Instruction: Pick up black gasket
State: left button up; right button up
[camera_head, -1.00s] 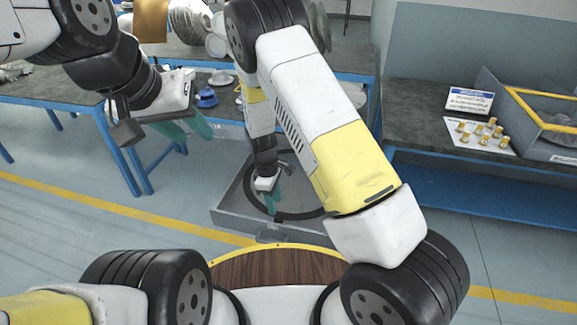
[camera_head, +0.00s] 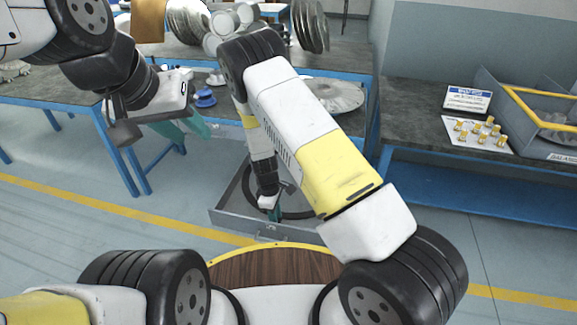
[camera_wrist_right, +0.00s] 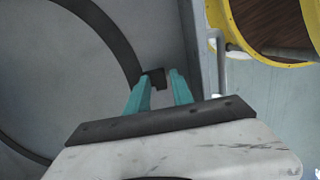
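In the right wrist view the gasket (camera_wrist_right: 112,35) curves down to my right gripper (camera_wrist_right: 160,82). A small dark piece lies between its two teal fingertips, which stand apart; I cannot tell whether they touch it. In the head view my right gripper (camera_head: 275,214) is low inside the tray. My left gripper (camera_head: 192,127) is open and empty, raised at the upper left.
The tray's wall stands close to the right gripper. A bench (camera_head: 420,125) at right holds a sign, several brass parts and a yellow-edged bin (camera_head: 520,100). A back table carries metal discs (camera_head: 335,95) and a blue part (camera_head: 205,98).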

grip_shut()
jog(key=shift+r, duration=0.1)
